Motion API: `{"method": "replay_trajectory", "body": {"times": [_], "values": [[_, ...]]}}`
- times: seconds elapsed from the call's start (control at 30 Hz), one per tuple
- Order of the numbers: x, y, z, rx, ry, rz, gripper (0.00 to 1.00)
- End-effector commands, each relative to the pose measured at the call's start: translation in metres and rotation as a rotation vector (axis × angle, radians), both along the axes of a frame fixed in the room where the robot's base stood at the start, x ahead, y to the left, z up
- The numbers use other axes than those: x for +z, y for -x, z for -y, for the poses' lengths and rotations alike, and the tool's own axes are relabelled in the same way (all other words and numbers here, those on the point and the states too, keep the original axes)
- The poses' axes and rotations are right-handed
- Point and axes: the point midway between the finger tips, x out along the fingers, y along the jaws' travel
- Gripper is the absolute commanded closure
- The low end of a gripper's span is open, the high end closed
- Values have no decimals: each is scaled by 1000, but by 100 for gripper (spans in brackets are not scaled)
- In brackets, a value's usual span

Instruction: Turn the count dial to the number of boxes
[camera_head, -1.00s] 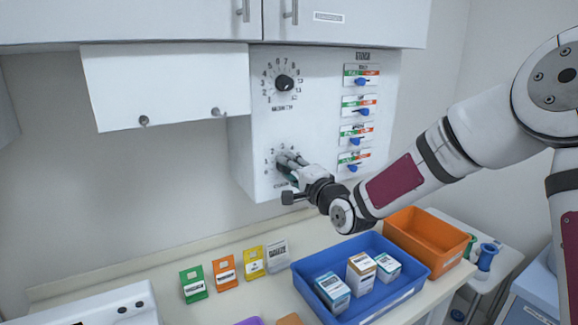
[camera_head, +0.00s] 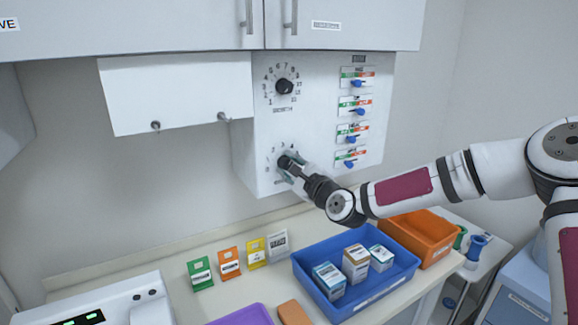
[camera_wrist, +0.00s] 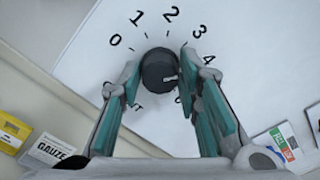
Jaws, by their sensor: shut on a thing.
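The lower dial on the white wall panel has a black knob (camera_head: 284,161), which also shows in the wrist view (camera_wrist: 157,68). Printed numbers 0 to 4 arc over it there. A pale mark is on the knob's right side, pointing roughly right; I cannot tell its exact number. My gripper (camera_head: 291,164) is shut on the knob, one teal-padded finger on each side (camera_wrist: 158,85). The fingers hide part of the lettering below. Three boxes stand in the blue tray (camera_head: 350,303): a teal-and-white one (camera_head: 328,280), a brown-and-white one (camera_head: 356,262) and another teal-and-white one (camera_head: 381,257).
A second dial (camera_head: 284,87) is above, and blue-knobbed sliders (camera_head: 357,83) are to its right. An orange bin (camera_head: 433,249) stands right of the tray. Colored cards (camera_head: 200,273) stand at the left. A white cabinet (camera_head: 175,95) overhangs the counter.

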Motion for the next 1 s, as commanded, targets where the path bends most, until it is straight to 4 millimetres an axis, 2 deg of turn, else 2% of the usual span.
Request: {"method": "replay_trajectory", "body": {"times": [0.3, 0.8, 0.83, 0.9, 1.0], "values": [[1, -1, 1, -2, -86, -55, 97], [0, -1, 1, -3, -96, -63, 97], [0, -1, 1, -3, -96, -63, 62], [0, -1, 1, -3, -96, -63, 48], [0, -1, 1, -2, -96, -64, 48]]}}
